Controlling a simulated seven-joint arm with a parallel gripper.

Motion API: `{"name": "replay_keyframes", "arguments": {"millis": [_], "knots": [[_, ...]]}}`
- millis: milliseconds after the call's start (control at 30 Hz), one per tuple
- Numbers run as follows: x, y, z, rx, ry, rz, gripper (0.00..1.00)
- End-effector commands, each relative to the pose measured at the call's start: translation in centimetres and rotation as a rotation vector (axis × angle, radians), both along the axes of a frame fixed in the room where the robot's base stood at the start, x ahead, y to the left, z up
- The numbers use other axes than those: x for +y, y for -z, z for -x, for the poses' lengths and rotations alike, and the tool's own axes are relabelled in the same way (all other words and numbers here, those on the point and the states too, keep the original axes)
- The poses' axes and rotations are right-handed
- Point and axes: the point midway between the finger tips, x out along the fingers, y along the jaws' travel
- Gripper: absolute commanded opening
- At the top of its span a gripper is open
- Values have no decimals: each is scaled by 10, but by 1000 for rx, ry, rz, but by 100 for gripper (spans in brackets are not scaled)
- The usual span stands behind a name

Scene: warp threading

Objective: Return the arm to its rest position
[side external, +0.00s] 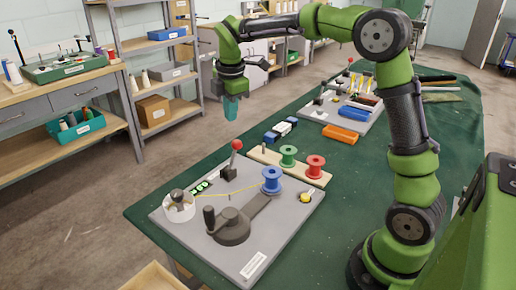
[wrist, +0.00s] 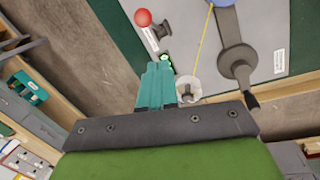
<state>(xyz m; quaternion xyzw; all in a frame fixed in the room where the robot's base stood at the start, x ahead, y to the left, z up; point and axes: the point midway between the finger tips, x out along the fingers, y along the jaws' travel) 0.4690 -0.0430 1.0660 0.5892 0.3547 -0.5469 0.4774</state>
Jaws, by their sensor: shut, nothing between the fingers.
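My gripper (side external: 231,108) hangs in the air with its teal fingers pointing down, beyond the far left edge of the green table (side external: 460,130). Its fingers are together and hold nothing. In the wrist view my gripper (wrist: 158,68) shows as closed teal fingers, with the grey winding board (wrist: 265,25) beyond them. In the side view the grey board (side external: 290,240) carries a blue spool (side external: 271,180), a dark crank (side external: 229,228), a white cup (side external: 179,206) and a red-knobbed lever (side external: 236,146). A yellow thread (side external: 236,191) runs from the blue spool toward the cup.
A wooden rack (side external: 265,156) holds a green spool (side external: 288,155) and a red spool (side external: 316,166). A second grey board (side external: 338,116) with small parts lies farther back. Shelves (side external: 165,50) and a workbench (side external: 60,84) stand at left. Air around my gripper is clear.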

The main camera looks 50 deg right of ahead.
Motion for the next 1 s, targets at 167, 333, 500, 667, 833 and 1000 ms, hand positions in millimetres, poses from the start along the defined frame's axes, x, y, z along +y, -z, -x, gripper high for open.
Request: {"name": "replay_keyframes", "arguments": {"millis": [167, 333, 500, 667, 833, 1000], "knots": [[20, -4, 44, -99, 453, -140, 0], [40, -9, 99, -191, 902, -327, 0], [58, -7, 161, -248, 1309, -557, 0], [69, 0, 207, -266, 1511, -733, 0], [75, 0, 231, -286, 1511, -812, 0], [76, -8, 234, -310, 1489, -838, 0]]}}
